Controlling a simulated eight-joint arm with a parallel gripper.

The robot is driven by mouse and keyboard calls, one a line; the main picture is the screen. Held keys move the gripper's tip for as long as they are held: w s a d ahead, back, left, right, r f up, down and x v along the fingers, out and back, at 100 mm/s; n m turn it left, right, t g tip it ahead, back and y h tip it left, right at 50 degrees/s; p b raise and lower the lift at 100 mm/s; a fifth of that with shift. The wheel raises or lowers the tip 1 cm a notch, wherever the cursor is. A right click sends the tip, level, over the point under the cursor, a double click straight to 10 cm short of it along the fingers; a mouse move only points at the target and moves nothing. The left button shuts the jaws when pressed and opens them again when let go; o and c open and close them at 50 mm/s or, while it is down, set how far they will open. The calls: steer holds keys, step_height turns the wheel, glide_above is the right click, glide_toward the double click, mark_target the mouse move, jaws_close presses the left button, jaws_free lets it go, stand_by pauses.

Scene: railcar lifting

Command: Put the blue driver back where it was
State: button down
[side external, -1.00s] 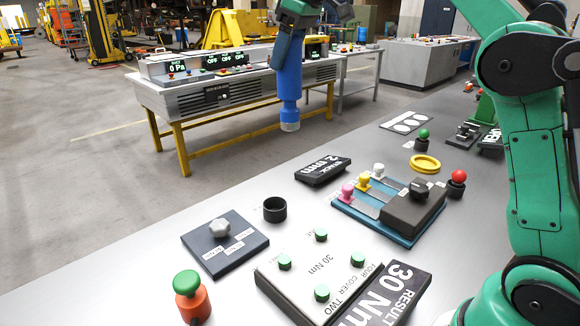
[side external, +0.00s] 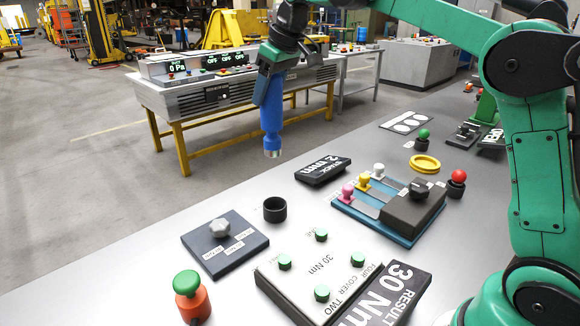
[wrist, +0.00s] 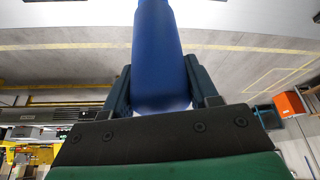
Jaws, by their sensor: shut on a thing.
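The blue driver (side external: 271,125) hangs upright, tip down, in my gripper (side external: 268,88) in the side external view. My gripper is shut on its upper part. The driver's pale tip is in the air above the bench, apart from it. In the wrist view the blue driver (wrist: 158,60) sits between the two fingers of my gripper (wrist: 160,88). A black open cup (side external: 275,209) stands on the bench below the driver in the picture, with nothing visible in it.
The grey bench (side external: 130,262) carries a dark plate with a grey knob (side external: 219,228), a cover plate with green knobs (side external: 318,275), an orange-green button (side external: 190,298), a black 2 mm sign (side external: 323,170) and a blue-based block (side external: 385,212). Bare bench surrounds the cup.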

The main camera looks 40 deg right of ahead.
step_height(320, 180, down, 15)
stand_by(0.5)
steer(key=shift+f, duration=0.1)
steer(key=shift+c, duration=1.1)
jaws_free()
steer(key=v, duration=1.2)
steer(key=s+a+f+m+t, duration=0.1)
steer(key=s+a+f, duration=0.1)
steer(key=s+f, duration=0.2)
steer(key=s+a+f+m+t+h, duration=0.1)
steer(key=s+f, duration=0.3)
steer(key=s, duration=0.5)
steer(key=shift+s+a+m+t, duration=0.4)
steer(key=shift+a+m, duration=0.1)
steer(key=shift+a, duration=0.05)
